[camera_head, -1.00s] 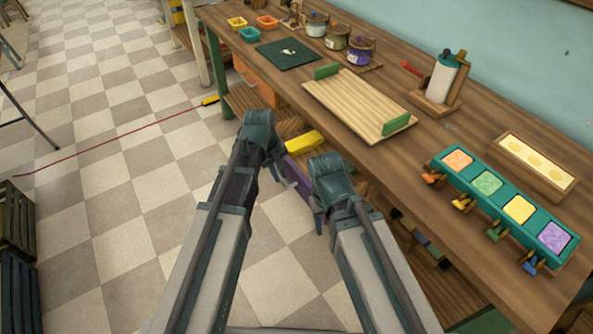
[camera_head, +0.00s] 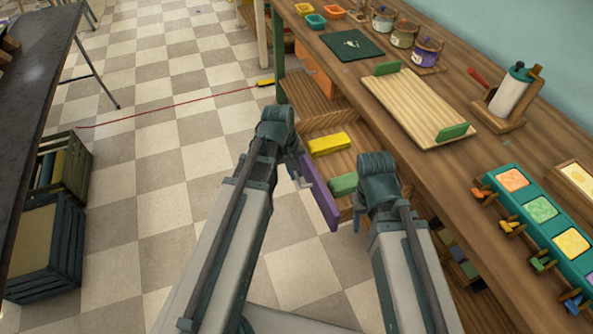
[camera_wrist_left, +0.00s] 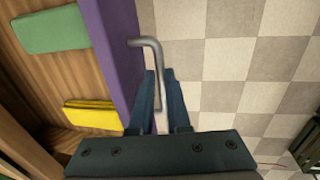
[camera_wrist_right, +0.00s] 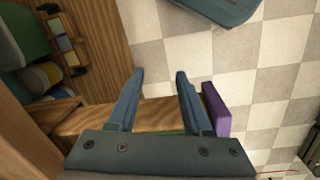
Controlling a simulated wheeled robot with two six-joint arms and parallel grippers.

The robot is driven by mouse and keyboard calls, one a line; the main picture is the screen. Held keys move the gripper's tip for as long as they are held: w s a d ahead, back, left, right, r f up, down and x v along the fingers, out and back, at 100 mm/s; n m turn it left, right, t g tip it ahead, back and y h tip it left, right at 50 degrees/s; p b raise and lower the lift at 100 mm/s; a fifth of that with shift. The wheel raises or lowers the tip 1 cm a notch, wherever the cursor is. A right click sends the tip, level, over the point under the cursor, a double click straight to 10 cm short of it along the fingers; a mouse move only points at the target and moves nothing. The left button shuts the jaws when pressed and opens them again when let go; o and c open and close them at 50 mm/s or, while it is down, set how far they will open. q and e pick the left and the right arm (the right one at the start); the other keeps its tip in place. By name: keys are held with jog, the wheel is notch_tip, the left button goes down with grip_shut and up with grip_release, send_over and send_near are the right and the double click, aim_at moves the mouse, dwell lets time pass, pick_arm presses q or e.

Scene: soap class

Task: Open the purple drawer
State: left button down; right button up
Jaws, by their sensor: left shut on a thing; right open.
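The purple drawer front (camera_head: 320,193) stands well out from under the workbench, and the wooden drawer inside is exposed. It holds a yellow block (camera_head: 329,144) and a green block (camera_head: 343,184). My left gripper (camera_head: 303,178) is at the outer face of the drawer front. In the left wrist view my left gripper (camera_wrist_left: 160,82) is shut on the grey metal handle (camera_wrist_left: 148,42) beside the purple front (camera_wrist_left: 115,45). My right gripper (camera_head: 359,216) is open and empty, low beside the drawer's near side; the purple edge (camera_wrist_right: 216,110) shows right of its fingers in the right wrist view.
Crates (camera_head: 48,245) stand at the left. The checkered floor (camera_head: 150,180) between is clear, with a red cable (camera_head: 180,108) across it.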

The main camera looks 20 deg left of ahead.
pick_arm(q)
jog(key=c, duration=0.9)
grip_release()
jog(key=r+p, duration=0.4)
jog(key=s+a+r+p, duration=0.1)
jog(key=r+p, duration=0.4)
jog(key=a+r+p, duration=0.1)
jog(key=r+p, duration=0.3)
jog(key=shift+s+r+p, duration=0.25)
jog(key=shift+r+p, duration=0.05)
jog(key=s+d+m+y, duration=0.1)
jog(key=s+d+m, duration=0.2)
jog(key=d, duration=0.1)
jog(key=s+d+m+g+y, duration=0.1)
jog(key=s+d+m, duration=0.6)
jog(key=d, duration=0.1)
jog(key=shift+s+d+r+m+y+p, duration=0.15)
jog(key=shift+d+r+m+y+p, duration=0.1)
jog(key=shift+m+y+p, duration=0.15)
